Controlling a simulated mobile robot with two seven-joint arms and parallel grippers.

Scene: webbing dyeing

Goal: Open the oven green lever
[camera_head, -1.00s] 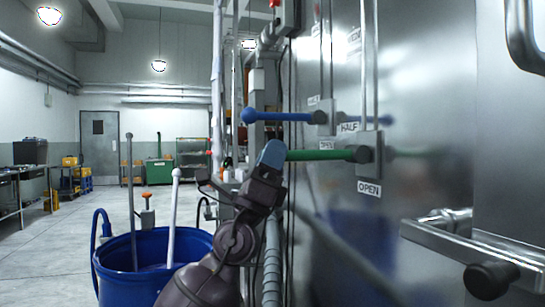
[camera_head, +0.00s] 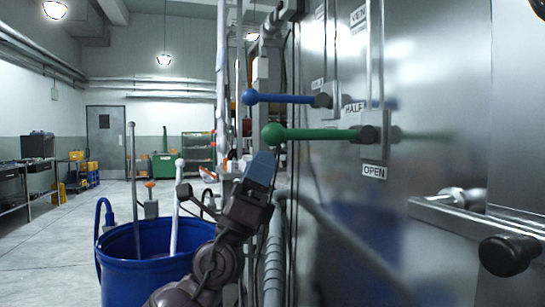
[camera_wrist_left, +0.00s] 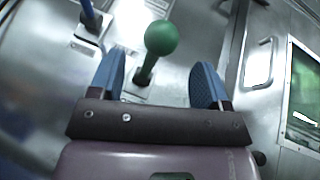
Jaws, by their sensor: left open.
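The green lever (camera_head: 315,134) sticks out level to the left from its mount on the steel oven wall, with a round green knob at its free end. An OPEN label is below its mount and a HALF label is above. My left gripper (camera_head: 263,168) is just below and left of the knob, apart from it. In the left wrist view the green lever (camera_wrist_left: 160,40) points at the camera, its knob beyond and between the two blue fingertips of my left gripper (camera_wrist_left: 160,82). The fingers are open and empty. My right gripper is not in view.
A blue lever (camera_head: 285,98) sits above and beyond the green one. A steel door handle (camera_head: 465,222) with a black knob juts out at right. A blue bucket (camera_head: 125,275) with rods stands below left. Open floor lies farther left.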

